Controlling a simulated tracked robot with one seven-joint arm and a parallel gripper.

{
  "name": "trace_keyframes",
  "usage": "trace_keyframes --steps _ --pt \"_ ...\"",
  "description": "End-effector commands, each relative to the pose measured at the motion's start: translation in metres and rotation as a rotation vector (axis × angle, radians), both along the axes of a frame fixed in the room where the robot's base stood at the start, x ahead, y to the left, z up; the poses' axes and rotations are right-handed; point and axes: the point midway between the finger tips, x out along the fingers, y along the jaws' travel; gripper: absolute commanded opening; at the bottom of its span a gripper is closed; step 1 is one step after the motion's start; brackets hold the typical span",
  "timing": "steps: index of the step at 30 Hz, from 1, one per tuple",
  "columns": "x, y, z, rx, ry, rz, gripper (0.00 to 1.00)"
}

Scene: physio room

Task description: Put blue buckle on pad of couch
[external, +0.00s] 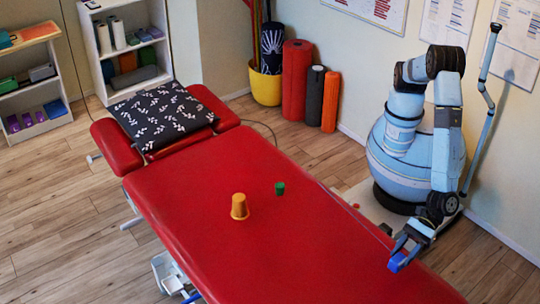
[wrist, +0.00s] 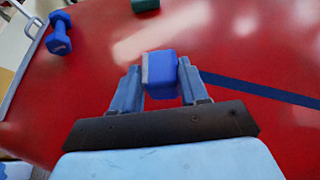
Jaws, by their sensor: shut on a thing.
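My gripper (external: 408,246) is at the right long side of the red couch, low over the pad (external: 250,245). It is shut on a small blue block, which I take to be the blue buckle (external: 397,263). In the wrist view the buckle (wrist: 162,75) sits between the two fingertips (wrist: 160,88), blue with a grey side face. The red pad (wrist: 100,70) fills the view behind it. I cannot tell whether the buckle touches the pad.
A patterned cushion (external: 163,113) lies on the headrest. A blue dumbbell (wrist: 59,34) shows at the wrist view's upper left. A dark blue band (wrist: 260,90) runs right. Much red pad is clear.

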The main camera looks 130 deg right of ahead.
Motion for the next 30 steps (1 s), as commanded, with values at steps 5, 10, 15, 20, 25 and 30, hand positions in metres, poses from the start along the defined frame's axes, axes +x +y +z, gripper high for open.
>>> trace_keyframes --steps 5,10,15,20,25,30 --pt "0.017 0.011 -0.024 0.001 -0.001 0.000 0.11" --pt "0.023 0.015 -0.033 0.001 -0.001 0.000 0.11" --pt "0.028 0.018 -0.040 0.001 -0.001 -0.001 0.11" --pt "0.028 0.018 -0.062 -0.001 0.001 -0.002 0.11" --pt "0.029 0.018 -0.070 0.002 -0.002 -0.002 0.11" --pt "0.028 0.018 -0.070 0.002 -0.002 -0.001 0.11"
